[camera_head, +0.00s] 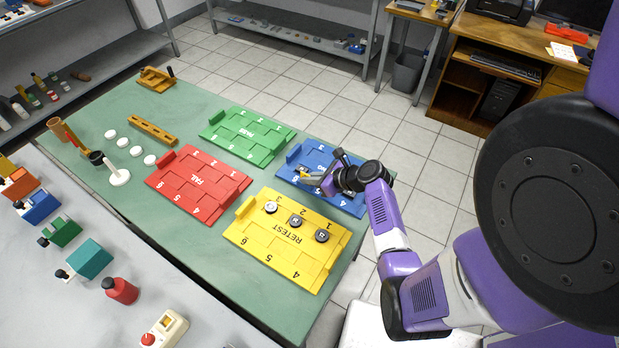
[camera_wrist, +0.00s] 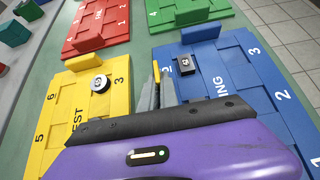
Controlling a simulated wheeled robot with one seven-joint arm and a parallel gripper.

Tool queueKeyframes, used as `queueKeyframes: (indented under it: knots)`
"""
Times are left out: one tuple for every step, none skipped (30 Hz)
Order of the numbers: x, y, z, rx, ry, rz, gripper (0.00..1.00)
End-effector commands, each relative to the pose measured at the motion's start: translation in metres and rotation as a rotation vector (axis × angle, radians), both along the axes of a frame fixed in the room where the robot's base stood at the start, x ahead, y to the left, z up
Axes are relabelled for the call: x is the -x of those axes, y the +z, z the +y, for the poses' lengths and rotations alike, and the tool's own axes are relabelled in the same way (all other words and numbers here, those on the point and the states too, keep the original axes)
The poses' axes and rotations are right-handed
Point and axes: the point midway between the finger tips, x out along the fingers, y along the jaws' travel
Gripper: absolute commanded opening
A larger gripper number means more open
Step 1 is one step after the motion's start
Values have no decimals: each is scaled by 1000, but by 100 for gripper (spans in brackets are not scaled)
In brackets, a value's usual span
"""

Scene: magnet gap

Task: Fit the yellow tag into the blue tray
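The blue tray (camera_head: 345,200) lies at the right edge of the green table, with numbered, stepped compartments and a raised block at one end; it also shows in the wrist view (camera_wrist: 225,70). My gripper (camera_head: 312,181) is low over its left part. In the wrist view my fingers (camera_wrist: 158,92) are close together, with the yellow tag (camera_wrist: 156,71) showing as a thin upright strip between their tips. The fingers hide part of the tag, and I cannot tell whether it touches the tray. A small dark square piece (camera_wrist: 186,64) sits on the blue tray just right of the fingertips.
The yellow RETEST tray (camera_head: 290,245) holds three round dark or white pieces. A red tray (camera_head: 198,185) and a green tray (camera_head: 247,135) lie farther left and back. White discs (camera_head: 122,142) and wooden holders (camera_head: 153,131) stand at the left.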

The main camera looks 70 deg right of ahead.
Motion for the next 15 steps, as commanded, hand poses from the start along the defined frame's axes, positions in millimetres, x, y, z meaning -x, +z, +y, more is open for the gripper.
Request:
queueKeyframes:
  knots:
    - [0, -2, 0, 0, 0, 0, 0]
    - [0, -2, 0, 0, 0, 0, 0]
    - [0, -3, 0, 0, 0, 0, 0]
    - [0, -4, 0, 1, 1, 0, 0]
    - [0, -5, 0, 1, 1, 0, 0]
    - [0, -6, 0, 1, 1, 0, 0]
    - [0, -5, 0, 1, 1, 0, 10]
    - [0, -5, 0, 1, 1, 0, 16]
    - [0, -5, 0, 0, 1, 1, 24]
    - [0, -5, 0, 0, 1, 1, 30]
    - [0, -5, 1, 0, 1, 1, 30]
    - [0, -5, 1, 0, 1, 1, 30]
    - [0, -5, 1, -1, 2, 2, 30]
    - [0, -6, 1, -1, 2, 2, 30]
    - [0, -6, 1, -2, 2, 2, 30]
